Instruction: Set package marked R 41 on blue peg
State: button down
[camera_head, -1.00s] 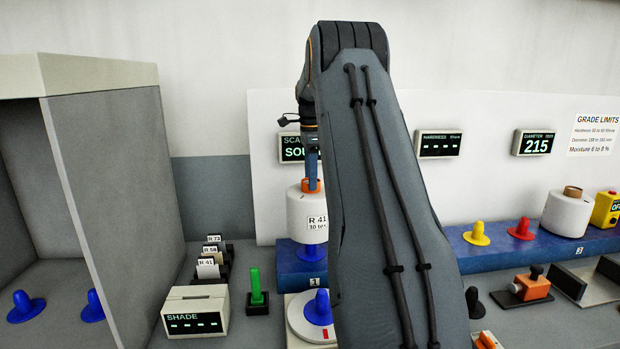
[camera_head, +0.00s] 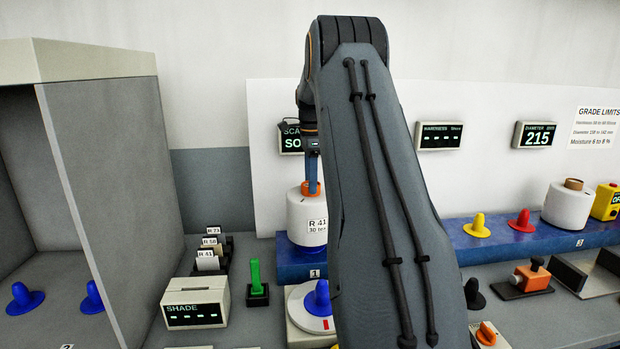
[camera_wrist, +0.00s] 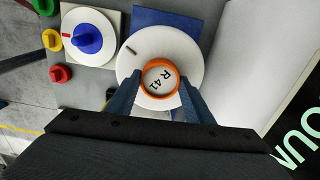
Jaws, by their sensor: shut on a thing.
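The package marked R 41 (camera_head: 300,222) is a white yarn bobbin with an orange core, upright at the blue shelf's (camera_head: 295,264) place 1. It shows from above in the wrist view (camera_wrist: 186,52). My gripper (camera_head: 311,183) reaches down from above and is shut on the orange core, as the wrist view also shows (camera_wrist: 158,94). The bobbin's underside is at or very near the shelf top. The blue peg beneath it is hidden by the bobbin; whether the bobbin is fully seated I cannot tell.
A white scale plate with a blue peg (camera_head: 319,294) stands just in front. A green stick (camera_head: 256,275), shade meter (camera_head: 196,304) and cards are to the left. Yellow (camera_head: 478,226) and red (camera_head: 522,221) pegs and another bobbin (camera_head: 567,212) are along the shelf to the right.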

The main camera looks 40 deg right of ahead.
jog(key=shift+f+b, duration=0.6)
jog(key=shift+f, duration=1.3)
jog(key=c, duration=1)
grip_release()
jog(key=shift+o, duration=1)
jog(key=shift+f, duration=0.1)
jog(key=shift+f, duration=0.1)
jog(key=shift+r+b, duration=1.55)
jog(key=shift+r, duration=2.45)
